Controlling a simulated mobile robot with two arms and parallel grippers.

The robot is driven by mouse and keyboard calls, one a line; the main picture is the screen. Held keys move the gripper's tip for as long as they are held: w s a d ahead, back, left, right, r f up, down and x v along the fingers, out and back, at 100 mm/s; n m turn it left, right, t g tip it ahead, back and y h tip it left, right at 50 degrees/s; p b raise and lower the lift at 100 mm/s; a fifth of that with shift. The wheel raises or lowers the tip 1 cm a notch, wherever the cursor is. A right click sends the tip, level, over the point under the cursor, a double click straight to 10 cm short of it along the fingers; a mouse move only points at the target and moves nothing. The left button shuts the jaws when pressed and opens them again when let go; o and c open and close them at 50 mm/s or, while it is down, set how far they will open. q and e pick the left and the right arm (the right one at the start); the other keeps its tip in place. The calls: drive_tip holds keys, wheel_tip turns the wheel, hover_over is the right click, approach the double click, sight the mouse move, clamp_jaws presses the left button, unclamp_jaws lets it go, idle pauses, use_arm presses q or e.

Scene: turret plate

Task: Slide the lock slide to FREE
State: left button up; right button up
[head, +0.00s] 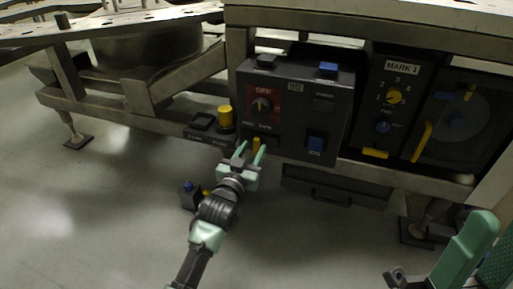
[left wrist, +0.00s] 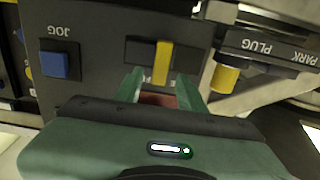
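The lock slide is a yellow upright tab (head: 256,144) in a dark slot low on the grey control panel (head: 290,115). In the left wrist view the tab (left wrist: 163,62) stands near the middle of the slot, and the lettering beside it is partly hidden. My left gripper (head: 252,150) is at the panel's lower edge. Its green fingers are spread, one on each side of the tab in the left wrist view (left wrist: 162,82). I cannot tell whether they touch it. Green and dark parts of mine show at the bottom right; the state of my right gripper is unclear.
A red OFF plate with a knob (head: 262,106) is above the slide. A blue JOG button (head: 315,145) is on the panel's right side. A yellow plug (head: 225,117) stands left of the panel. A small dark block with a blue top (head: 189,197) is on the floor.

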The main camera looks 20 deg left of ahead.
sight(256, 144)
use_arm(q)
drive_tip(key=w+b, duration=0.1)
drive_tip(key=w, duration=0.3)
drive_tip(key=shift+d+f, duration=0.1)
clamp_jaws()
idle(1.4)
